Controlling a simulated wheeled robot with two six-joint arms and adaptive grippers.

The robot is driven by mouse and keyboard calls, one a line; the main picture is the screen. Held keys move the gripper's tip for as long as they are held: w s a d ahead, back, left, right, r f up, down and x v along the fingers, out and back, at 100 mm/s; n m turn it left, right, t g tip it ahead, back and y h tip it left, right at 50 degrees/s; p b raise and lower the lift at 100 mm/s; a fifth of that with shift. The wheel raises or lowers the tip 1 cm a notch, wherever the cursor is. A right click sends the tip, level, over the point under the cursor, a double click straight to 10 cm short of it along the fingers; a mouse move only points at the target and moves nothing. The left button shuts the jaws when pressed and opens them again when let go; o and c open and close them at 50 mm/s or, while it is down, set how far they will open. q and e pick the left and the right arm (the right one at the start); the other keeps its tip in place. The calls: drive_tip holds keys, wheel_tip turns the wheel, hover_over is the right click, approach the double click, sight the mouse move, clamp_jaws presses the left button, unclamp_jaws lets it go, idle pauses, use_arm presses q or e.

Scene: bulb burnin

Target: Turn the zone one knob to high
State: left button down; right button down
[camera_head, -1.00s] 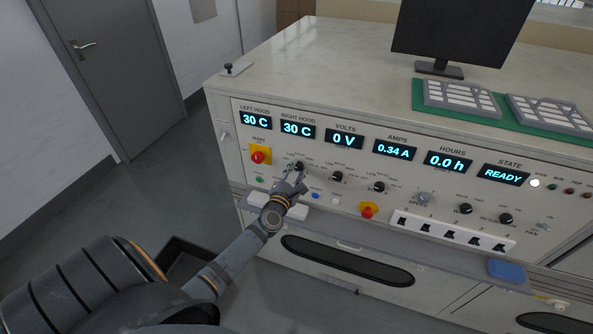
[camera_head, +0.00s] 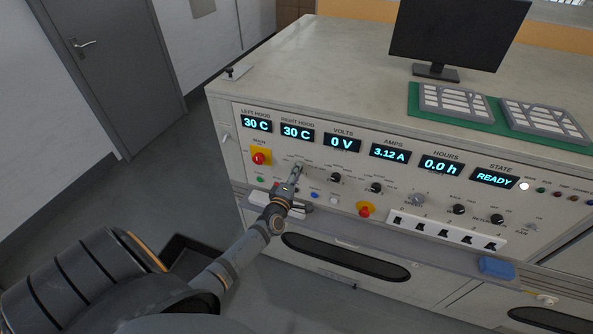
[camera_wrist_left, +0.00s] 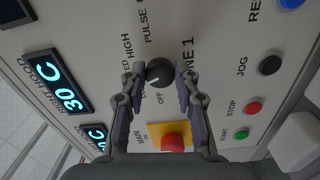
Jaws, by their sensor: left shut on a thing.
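The zone one knob (camera_wrist_left: 158,71) is round and black with a white pointer line, on the panel by the "ZONE 1" print. In the left wrist view, OFF, HIGH and PULSE are printed around it. I cannot tell exactly which mark its pointer meets. My left gripper (camera_wrist_left: 161,84) has one finger on each side of the knob and is shut on it. In the head view my left gripper (camera_head: 297,170) covers the knob. The AMPS display (camera_head: 390,153) reads 3.12 A. My right gripper is not in view.
A red emergency button (camera_head: 259,158) on yellow is left of the gripper. Two black knobs (camera_head: 335,178) (camera_head: 375,188) and another red button (camera_head: 365,209) are to its right. STATE (camera_head: 494,177) reads READY.

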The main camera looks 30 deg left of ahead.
use_arm(q)
drive_tip(key=shift+a+f+m+p, duration=0.1)
drive_tip(key=shift+m+p, duration=1.2)
drive_tip(key=shift+m, duration=1.65)
drive_tip(key=shift+f+m+p, duration=0.1)
drive_tip(key=shift+m+p, duration=1.15)
drive_tip(key=shift+m, duration=1.7)
drive_tip(key=c, duration=1)
unclamp_jaws()
drive_tip(key=shift+s, duration=0.15)
drive_tip(key=v, duration=1.1)
drive_tip(key=shift+s, duration=0.35)
